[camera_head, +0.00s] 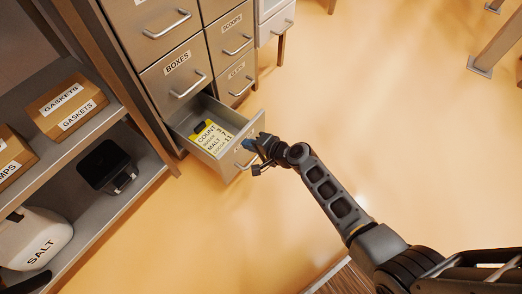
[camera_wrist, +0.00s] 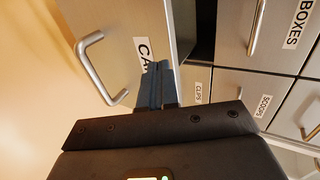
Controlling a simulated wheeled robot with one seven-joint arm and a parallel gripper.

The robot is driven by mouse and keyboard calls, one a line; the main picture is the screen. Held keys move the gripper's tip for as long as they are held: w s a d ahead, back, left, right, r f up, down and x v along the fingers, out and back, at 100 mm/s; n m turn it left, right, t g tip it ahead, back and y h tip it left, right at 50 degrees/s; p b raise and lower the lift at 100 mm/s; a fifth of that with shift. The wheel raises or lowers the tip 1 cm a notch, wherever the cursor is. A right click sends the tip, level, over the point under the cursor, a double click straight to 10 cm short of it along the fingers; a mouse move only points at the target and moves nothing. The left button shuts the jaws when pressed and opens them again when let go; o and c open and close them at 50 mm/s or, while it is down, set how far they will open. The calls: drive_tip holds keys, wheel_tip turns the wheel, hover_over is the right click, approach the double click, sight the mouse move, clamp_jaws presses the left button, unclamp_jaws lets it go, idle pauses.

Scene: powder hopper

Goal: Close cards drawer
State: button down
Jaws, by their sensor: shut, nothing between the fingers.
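The cards drawer (camera_head: 218,155) is pulled out at the bottom of the cabinet's left column in the head view. A yellow-edged card (camera_head: 213,137) with printed text lies inside it, with a small dark object beside it. My gripper (camera_head: 250,145) is shut and empty at the drawer's front panel. In the wrist view the blue fingertips (camera_wrist: 160,84) are together against or very close to the front panel, over part of its label (camera_wrist: 143,54). The drawer's metal handle (camera_wrist: 97,68) is beside the fingers, not held. Whether the fingertips touch the panel I cannot tell.
The boxes drawer (camera_head: 181,75) above and the clips drawer (camera_head: 237,77) to the right look shut. Left stands a shelf (camera_head: 150,165) with gasket boxes (camera_head: 68,105), a dark device (camera_head: 107,166) and a salt container (camera_head: 35,240). The floor on the right is open.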

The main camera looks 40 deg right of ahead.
drive_tip(key=shift+w+a, duration=0.25)
drive_tip(key=shift+w, duration=0.45)
drive_tip(key=shift+w, duration=0.15)
